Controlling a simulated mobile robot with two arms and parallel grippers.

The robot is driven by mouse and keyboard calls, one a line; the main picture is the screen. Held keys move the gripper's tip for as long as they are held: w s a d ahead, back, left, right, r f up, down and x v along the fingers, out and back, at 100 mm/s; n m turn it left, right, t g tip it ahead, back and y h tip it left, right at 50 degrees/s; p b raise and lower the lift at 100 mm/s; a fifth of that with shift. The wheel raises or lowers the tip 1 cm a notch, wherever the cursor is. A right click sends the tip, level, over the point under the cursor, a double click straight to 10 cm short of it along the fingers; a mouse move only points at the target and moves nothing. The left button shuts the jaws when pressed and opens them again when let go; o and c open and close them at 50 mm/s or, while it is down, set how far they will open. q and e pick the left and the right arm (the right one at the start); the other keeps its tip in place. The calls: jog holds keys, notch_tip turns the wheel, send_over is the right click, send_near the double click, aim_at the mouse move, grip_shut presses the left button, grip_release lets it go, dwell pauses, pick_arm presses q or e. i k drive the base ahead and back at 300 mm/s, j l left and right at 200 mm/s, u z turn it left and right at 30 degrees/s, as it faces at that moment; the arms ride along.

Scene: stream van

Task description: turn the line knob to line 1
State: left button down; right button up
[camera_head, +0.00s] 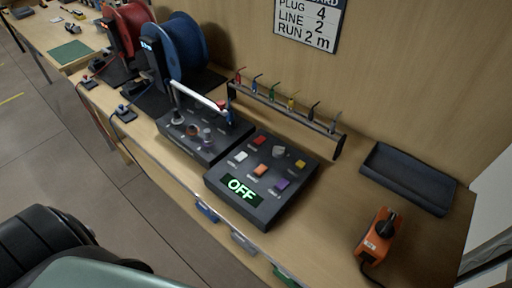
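A dark control box (285,211) stands on the wooden bench, with a lit green display (241,189) reading OFF. On its top a pale grey knob (278,152) sits among red, white, orange, yellow and purple buttons. Its pointing direction is too small to read. A second dark panel (217,146) beside it on the left carries several small knobs; their labels are unreadable. I cannot tell for sure which knob is the line knob. A wall board (308,23) reads PLUG 4, LINE 2, RUN 2 m. Neither of my grippers is in view.
A rack (286,118) with several coloured plugs stands behind the box. A blue reel (180,48) and a red reel (128,30) stand at the back left. A dark tray (408,178) and an orange device (378,235) are on the right. Bare bench lies between them.

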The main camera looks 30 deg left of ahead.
aim_at(277, 152)
jog(key=u, duration=0.8)
